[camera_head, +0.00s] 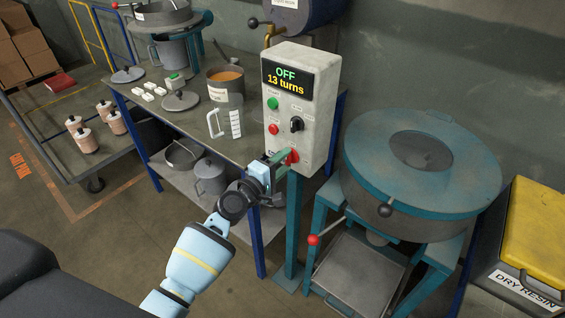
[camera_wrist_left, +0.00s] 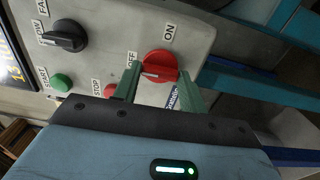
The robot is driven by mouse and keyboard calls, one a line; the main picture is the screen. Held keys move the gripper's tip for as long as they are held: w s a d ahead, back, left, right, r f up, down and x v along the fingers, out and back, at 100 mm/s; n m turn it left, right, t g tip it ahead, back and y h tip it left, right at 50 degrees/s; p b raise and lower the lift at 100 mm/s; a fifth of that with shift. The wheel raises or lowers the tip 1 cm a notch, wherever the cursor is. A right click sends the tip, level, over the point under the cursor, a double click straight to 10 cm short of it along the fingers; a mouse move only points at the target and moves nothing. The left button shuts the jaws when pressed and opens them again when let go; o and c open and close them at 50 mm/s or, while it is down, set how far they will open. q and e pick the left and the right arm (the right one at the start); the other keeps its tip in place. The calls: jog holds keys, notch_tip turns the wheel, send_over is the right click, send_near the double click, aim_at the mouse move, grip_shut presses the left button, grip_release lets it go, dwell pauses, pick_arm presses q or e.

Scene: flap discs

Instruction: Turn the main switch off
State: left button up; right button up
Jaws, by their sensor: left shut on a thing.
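The main switch is a red knob (camera_head: 293,156) low on the front of a pale control box (camera_head: 318,95). The box display (camera_head: 287,80) reads "OFF" and "13 turns". My left gripper (camera_head: 281,161) reaches the knob from the lower left in the head view. In the left wrist view, its green fingers (camera_wrist_left: 158,95) are shut on the red knob (camera_wrist_left: 160,64), one on each side. The labels "ON" and "OFF" show near the knob; I cannot tell surely which its mark points to. My right gripper is not in view.
A black selector (camera_head: 296,124), a green button (camera_head: 273,104) and a red button (camera_head: 273,129) sit above the switch. A round teal sieve machine (camera_head: 375,165) stands close right.

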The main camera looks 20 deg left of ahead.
pick_arm(q)
jog(key=o, duration=0.9)
jog(key=shift+o, duration=0.4)
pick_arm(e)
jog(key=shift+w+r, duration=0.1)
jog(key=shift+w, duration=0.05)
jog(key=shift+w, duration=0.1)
pick_arm(q)
jog(key=shift+s+a, duration=0.1)
jog(key=shift+s, duration=0.2)
jog(key=v, duration=0.7)
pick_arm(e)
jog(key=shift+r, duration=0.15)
pick_arm(q)
jog(key=shift+s, duration=0.1)
